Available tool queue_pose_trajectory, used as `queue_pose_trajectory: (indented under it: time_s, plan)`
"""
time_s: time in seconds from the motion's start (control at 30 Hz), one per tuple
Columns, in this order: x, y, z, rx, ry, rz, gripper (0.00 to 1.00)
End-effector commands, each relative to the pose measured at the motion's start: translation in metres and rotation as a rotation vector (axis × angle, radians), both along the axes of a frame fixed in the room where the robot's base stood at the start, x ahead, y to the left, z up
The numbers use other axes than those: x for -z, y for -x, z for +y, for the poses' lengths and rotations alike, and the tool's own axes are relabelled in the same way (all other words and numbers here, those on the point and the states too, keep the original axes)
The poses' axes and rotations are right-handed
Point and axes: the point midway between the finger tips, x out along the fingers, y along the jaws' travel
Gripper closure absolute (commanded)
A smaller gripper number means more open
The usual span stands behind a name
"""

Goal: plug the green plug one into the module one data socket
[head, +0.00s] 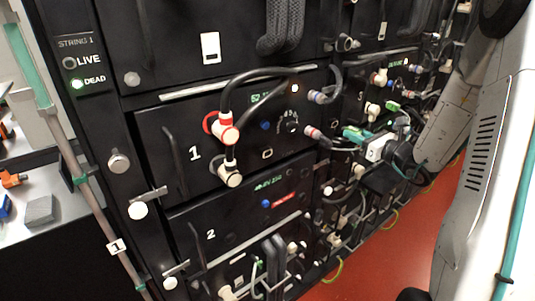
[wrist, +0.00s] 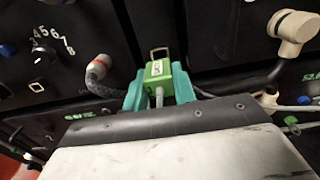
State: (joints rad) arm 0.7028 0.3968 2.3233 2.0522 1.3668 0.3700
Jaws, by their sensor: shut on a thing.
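My gripper (wrist: 157,90) is shut on a green plug (wrist: 158,72), with a teal finger on each side. The plug has a white label and a grey cable running back over my gripper. A pale rectangular frame shows at its far end; I cannot tell whether it is the plug's tip or something behind. In the head view the green plug (head: 355,133) is at the right, apart from module one (head: 194,154). A small pale-rimmed rectangular socket (head: 267,154), apparently module one's data socket, looks empty, below and left of the dial (head: 292,127).
A thick black cable with a red-ringed white plug (head: 228,131) arches over module one's front. A grey red-banded plug (wrist: 97,68) sits left of my gripper, and a white elbow plug (wrist: 296,28) is at right. Module two (head: 211,235) lies below.

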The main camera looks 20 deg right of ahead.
Motion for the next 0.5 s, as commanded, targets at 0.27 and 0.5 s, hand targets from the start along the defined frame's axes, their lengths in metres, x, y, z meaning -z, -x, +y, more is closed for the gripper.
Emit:
queue_pose_trajectory:
  time_s: [0.27,0.5]
  plan:
    - [0.000,0.016,-0.006,0.001,0.000,0.000,1.00]
    - [0.000,0.028,-0.011,0.001,0.000,0.000,1.00]
